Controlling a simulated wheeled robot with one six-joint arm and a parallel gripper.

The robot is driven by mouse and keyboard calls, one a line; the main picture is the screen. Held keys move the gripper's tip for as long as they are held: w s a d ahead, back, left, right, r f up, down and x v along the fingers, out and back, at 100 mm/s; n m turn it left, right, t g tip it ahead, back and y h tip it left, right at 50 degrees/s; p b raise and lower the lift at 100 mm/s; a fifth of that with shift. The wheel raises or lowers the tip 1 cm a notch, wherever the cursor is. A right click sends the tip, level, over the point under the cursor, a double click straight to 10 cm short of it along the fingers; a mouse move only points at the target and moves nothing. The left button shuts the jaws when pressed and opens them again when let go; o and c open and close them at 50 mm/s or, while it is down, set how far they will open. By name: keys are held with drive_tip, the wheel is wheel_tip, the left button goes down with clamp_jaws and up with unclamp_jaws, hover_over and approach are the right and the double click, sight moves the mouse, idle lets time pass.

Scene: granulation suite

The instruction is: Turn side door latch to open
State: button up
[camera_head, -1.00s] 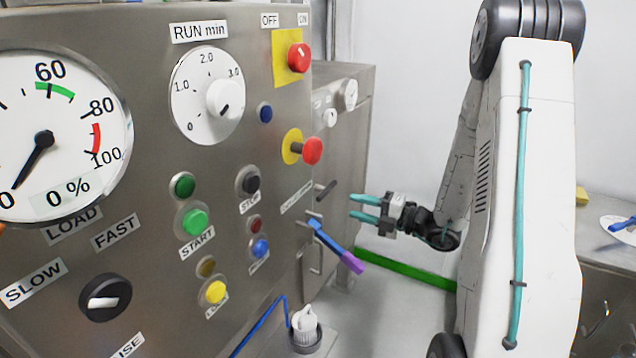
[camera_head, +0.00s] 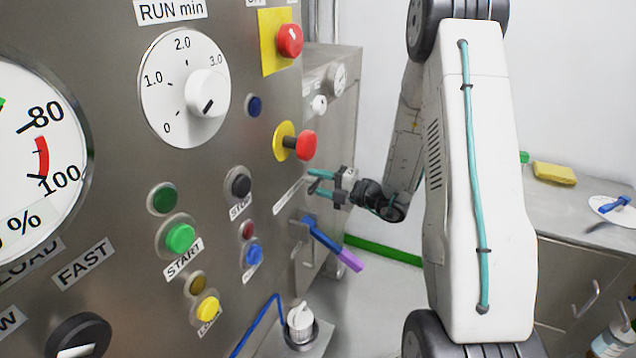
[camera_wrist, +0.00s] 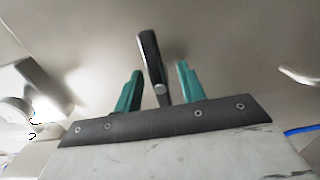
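The side door latch (camera_wrist: 151,62) is a dark lever on the metal side of the machine. In the wrist view it stands between the two teal fingers of my gripper (camera_wrist: 158,88), with a gap to each finger. In the head view my gripper (camera_head: 322,183) is at the machine's side face, above the blue and purple handle. There the latch (camera_head: 314,186) is mostly hidden by the fingers. My gripper is open. I cannot tell how deep the latch sits between the fingers.
A blue handle with a purple end (camera_head: 335,248) sticks out just below my gripper. A red mushroom button (camera_head: 305,145) is above it. A steel counter (camera_head: 560,205) with a yellow sponge (camera_head: 554,174) stands at right. White floor is free between.

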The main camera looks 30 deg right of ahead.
clamp_jaws()
drive_tip(key=shift+n, duration=0.4)
drive_tip(key=n, duration=0.3)
drive_tip(key=shift+n, duration=0.4)
drive_tip(key=n, duration=0.9)
drive_tip(key=shift+n, duration=2)
